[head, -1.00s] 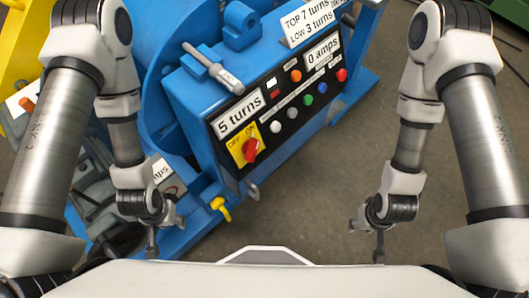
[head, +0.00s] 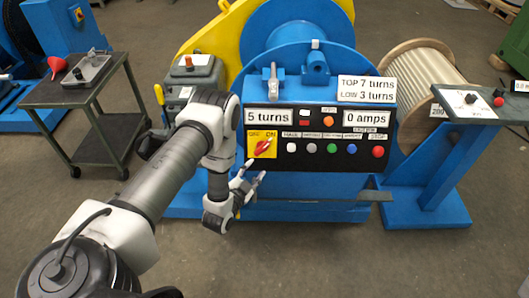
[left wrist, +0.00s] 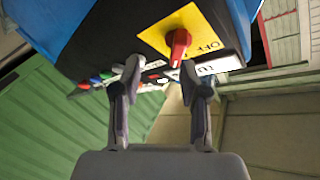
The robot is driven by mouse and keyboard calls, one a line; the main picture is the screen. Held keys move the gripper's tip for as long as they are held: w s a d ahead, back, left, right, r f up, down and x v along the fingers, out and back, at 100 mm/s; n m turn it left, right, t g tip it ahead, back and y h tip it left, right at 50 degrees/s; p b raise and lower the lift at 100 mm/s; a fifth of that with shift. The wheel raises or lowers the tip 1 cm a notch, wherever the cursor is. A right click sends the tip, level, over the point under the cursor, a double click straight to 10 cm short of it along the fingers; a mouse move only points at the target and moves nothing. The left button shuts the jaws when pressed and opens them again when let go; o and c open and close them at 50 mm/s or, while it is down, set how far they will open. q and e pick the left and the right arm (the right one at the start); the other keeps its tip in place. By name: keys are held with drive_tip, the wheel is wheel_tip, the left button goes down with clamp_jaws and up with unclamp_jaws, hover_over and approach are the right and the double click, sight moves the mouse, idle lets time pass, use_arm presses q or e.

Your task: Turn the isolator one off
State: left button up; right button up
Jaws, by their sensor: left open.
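The isolator is a red rotary knob (head: 262,147) on a yellow plate marked OFF and ON, at the left end of the black control panel (head: 340,158). In the head view its handle slants up to the right, toward ON. My left gripper (head: 252,171) is open and empty, just below the isolator, with its fingertips apart from the knob. In the left wrist view the red knob (left wrist: 178,45) is beyond the right fingertip, and the open gripper (left wrist: 160,68) has nothing between its fingers. My right gripper is out of view.
Coloured buttons (head: 332,148) line the panel right of the isolator. A metal rod with a clamp (head: 272,85) stands on the blue box above. A grey cart (head: 75,90) stands left, and a side pedestal (head: 462,105) right. The floor in front is clear.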

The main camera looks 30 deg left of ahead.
sight(261, 151)
use_arm(q)
drive_tip(key=shift+m+t, duration=0.3)
drive_tip(key=shift+t, duration=0.3)
drive_tip(key=w, duration=0.2)
drive_tip(key=w+a+r, duration=0.1)
drive_tip(key=w, duration=0.2)
drive_tip(key=w+a, duration=0.1)
drive_tip(key=w, duration=0.2)
drive_tip(key=shift+a+r, duration=0.2)
drive_tip(key=shift+r, duration=0.1)
clamp_jaws()
